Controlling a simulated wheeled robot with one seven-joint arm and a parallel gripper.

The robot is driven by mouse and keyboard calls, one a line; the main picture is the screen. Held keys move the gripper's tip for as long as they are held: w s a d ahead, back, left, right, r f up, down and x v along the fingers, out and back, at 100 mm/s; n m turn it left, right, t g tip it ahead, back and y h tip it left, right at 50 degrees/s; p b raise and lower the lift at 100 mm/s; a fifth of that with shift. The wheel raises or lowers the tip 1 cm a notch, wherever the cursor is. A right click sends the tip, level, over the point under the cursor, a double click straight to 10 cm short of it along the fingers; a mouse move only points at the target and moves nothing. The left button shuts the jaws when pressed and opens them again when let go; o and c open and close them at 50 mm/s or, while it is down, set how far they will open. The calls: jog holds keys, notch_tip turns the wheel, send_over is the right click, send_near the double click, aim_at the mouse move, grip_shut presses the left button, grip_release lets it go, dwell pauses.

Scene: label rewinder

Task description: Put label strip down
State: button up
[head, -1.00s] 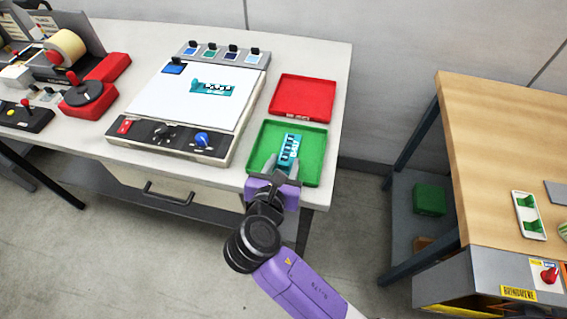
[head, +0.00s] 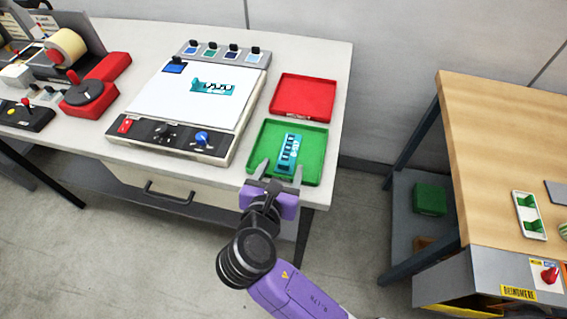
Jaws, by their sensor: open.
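A teal label strip (head: 289,153) with a white and dark pattern lies in the green tray (head: 262,141) at the right end of the white table. My gripper (head: 279,171) is open at the tray's front edge, its two fingers apart and pointing toward the strip. Another teal label piece (head: 213,88) lies on the white lit panel (head: 178,94) left of the tray.
A red tray (head: 304,96) sits behind the green one. The panel has knobs in front and several colour samples behind. A rewinder with a roll (head: 66,47) stands at far left. A wooden bench (head: 480,140) stands right across a floor gap.

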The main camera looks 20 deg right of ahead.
jog(key=v, duration=0.9)
jog(key=s+d+f+m+y, duration=0.3)
jog(key=s+f+m+y, duration=0.5)
jog(key=s+f+m, duration=0.45)
jog(key=s+d+r+m+t, duration=0.2)
jog(key=s+d+r+m, duration=0.1)
jog(key=s+r+m, duration=0.3)
jog(key=s+d+r+m+t, duration=0.2)
jog(key=s+d+r+m, duration=0.2)
jog(key=s+r+m, duration=0.3)
jog(key=r+m, duration=0.1)
jog(key=m, duration=0.2)
jog(key=shift+d, duration=0.3)
